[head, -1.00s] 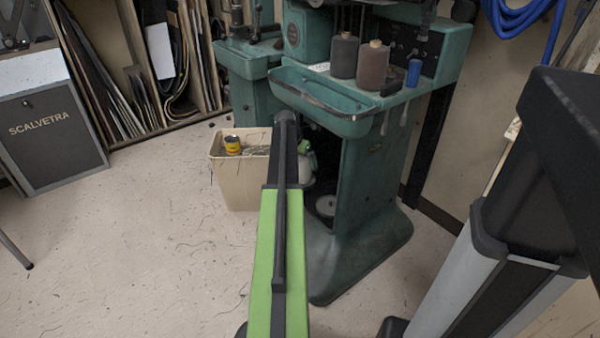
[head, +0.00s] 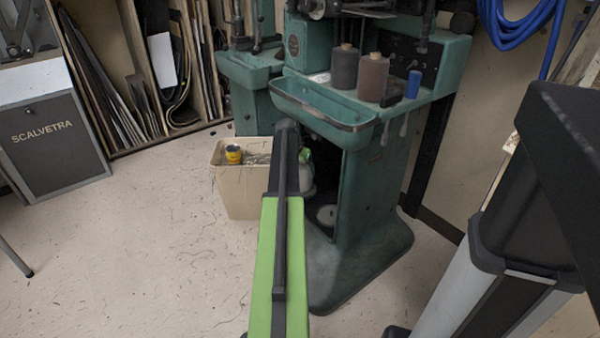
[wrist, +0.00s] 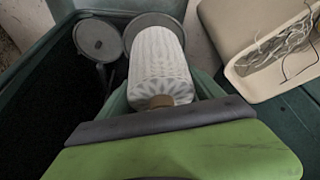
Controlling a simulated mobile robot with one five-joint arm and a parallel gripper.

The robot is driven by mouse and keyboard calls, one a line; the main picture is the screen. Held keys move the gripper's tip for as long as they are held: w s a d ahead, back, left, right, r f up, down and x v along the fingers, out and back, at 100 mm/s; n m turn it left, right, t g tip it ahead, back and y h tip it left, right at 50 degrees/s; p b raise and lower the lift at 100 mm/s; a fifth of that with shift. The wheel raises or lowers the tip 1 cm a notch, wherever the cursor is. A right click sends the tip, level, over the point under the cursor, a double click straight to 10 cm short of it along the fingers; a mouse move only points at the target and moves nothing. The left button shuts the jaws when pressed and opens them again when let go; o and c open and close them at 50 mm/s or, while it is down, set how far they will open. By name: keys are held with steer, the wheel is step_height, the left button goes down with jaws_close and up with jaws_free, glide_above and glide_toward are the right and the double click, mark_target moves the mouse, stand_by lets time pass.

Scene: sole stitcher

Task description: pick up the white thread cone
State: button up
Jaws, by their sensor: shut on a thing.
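The white thread cone (wrist: 158,62) shows in the wrist view with a patterned white wrap and a brown tip facing me. My gripper (wrist: 160,96) is shut on it near the tip end, with green finger parts at both sides of the cone. The nearer jaw parts hide some of the hold. In the head view a pale part of the cone (head: 307,181) shows beside my arm, at the dark opening of the green machine (head: 368,215). My arm hides most of it and most of my gripper (head: 304,157).
A beige bin (head: 232,195) with thread scraps and a yellow can (head: 233,154) stands left of the machine. Dark and brown cones (head: 373,78) stand on the machine's shelf above. Round grey discs (wrist: 97,39) lie close by the white cone.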

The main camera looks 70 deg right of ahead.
steer(key=shift+w+a+h+b, duration=0.1)
steer(key=shift+a+h+b, duration=0.4)
steer(key=shift+a+b, duration=0.2)
steer(key=h+b, duration=0.1)
steer(key=a+h+b, duration=0.1)
steer(key=b, duration=0.1)
steer(key=shift+w+a+f+g, duration=0.2)
steer(key=shift+a+g, duration=0.1)
step_height(320, 180, up, 7)
steer(key=a+p, duration=0.2)
steer(key=p, duration=0.5)
steer(key=w+a+y+p, duration=0.1)
steer(key=w+a+p, duration=0.1)
steer(key=a, duration=0.8)
steer(key=w+a+r+y+p, duration=0.1)
steer(key=w+a+y+p, duration=0.1)
steer(key=a, duration=0.8)
steer(key=shift+w+r+p, duration=0.2)
steer(key=shift+w+p, duration=0.1)
steer(key=shift+w, duration=0.6)
steer(key=shift+s+d, duration=0.1)
